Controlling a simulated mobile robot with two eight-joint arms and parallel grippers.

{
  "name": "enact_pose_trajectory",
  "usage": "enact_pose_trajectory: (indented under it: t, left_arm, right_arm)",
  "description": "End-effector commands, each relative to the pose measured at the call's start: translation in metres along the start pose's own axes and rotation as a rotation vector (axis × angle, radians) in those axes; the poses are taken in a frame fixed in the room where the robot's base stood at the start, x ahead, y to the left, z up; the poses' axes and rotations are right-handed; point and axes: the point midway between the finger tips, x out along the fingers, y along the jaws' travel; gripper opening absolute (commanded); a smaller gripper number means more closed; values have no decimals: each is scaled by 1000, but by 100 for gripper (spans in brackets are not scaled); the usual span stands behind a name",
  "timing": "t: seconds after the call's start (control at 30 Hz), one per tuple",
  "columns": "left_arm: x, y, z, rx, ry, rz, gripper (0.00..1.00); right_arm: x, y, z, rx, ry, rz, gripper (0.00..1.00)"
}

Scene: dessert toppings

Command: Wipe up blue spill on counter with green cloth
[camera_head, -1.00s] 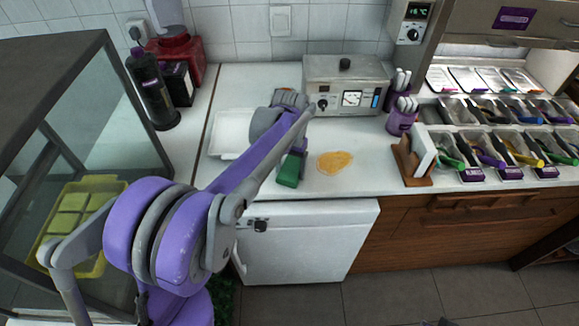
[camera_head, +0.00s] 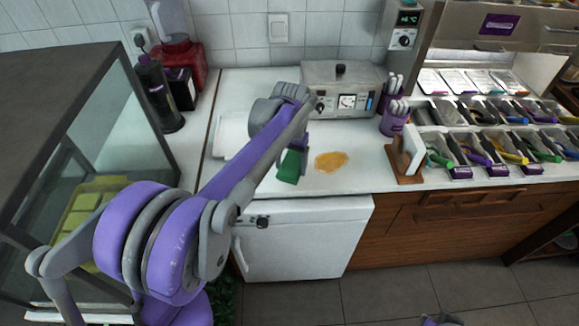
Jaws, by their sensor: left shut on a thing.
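A green cloth (camera_head: 291,167) hangs at the end of my left arm, low over the white counter (camera_head: 251,88). My left gripper (camera_head: 297,149) is shut on it; the arm hides most of the fingers. I cannot tell whether the cloth touches the counter. The only spill in view (camera_head: 332,162) is a flat orange-yellow patch, not blue. It lies just right of the cloth, with a small gap between them. My right gripper is not in view.
A steel appliance with a dial (camera_head: 343,87) stands behind the spill. A purple utensil cup (camera_head: 394,120) and a wooden holder (camera_head: 404,165) are to the right. A white tray (camera_head: 231,130) is partly behind my arm. A glass case (camera_head: 107,139) stands at left.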

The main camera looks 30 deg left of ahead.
Motion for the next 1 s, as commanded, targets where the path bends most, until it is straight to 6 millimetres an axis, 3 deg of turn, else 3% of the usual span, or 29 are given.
enact_pose_trajectory:
  t: [0.23,1.0]
  left_arm:
    - [-20,2,-3,1,0,0,16]
    - [-19,2,-3,1,0,0,16]
  right_arm:
    - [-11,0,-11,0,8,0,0]
    - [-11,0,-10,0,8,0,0]
